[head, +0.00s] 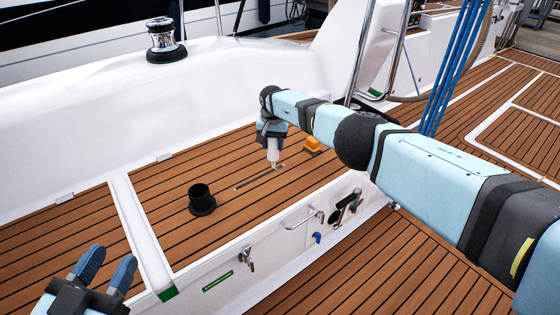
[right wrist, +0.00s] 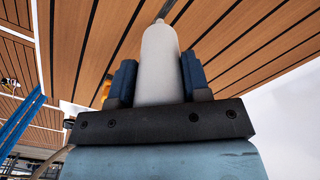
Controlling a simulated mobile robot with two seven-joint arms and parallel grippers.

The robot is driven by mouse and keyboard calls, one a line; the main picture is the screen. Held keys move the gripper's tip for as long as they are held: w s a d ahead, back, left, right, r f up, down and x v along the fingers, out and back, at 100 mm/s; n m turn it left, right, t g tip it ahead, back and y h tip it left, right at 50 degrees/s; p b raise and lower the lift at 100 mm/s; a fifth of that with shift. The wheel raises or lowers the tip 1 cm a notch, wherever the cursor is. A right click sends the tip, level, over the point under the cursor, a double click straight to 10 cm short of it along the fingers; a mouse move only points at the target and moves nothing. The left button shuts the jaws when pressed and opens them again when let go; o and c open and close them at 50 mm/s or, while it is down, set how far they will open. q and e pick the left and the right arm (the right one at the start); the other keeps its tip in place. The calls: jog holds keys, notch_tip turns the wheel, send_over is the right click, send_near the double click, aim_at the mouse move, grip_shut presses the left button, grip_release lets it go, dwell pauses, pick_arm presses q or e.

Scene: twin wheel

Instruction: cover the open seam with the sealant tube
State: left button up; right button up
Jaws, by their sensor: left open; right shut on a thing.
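The white sealant tube (head: 273,150) is held by my right gripper (head: 271,134), nozzle down, over the teak bench top. In the right wrist view the tube (right wrist: 160,62) stands between the two blue fingers of the gripper (right wrist: 158,80). Its tip is at or just above the wood; contact is not clear. The open seam (head: 254,180) shows as a dark line in the teak, running lower left from near the tip. My left gripper (head: 106,268) is open and empty at the lower left.
A black cup-like fitting (head: 201,199) stands on the bench left of the seam. An orange-yellow object (head: 313,145) lies right of the tube. A chrome winch (head: 165,42) sits on the white coaming. Handles and a tap (head: 246,257) stick out from the bench front. Blue ropes (head: 455,65) hang at right.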

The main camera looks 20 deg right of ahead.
jog(key=shift+s+a+f, duration=0.1)
jog(key=shift+a, duration=0.05)
pick_arm(q)
jog(key=shift+f+b, duration=0.65)
jog(key=shift+b, duration=0.1)
pick_arm(e)
jog(key=shift+f, duration=0.4)
dwell(0.4)
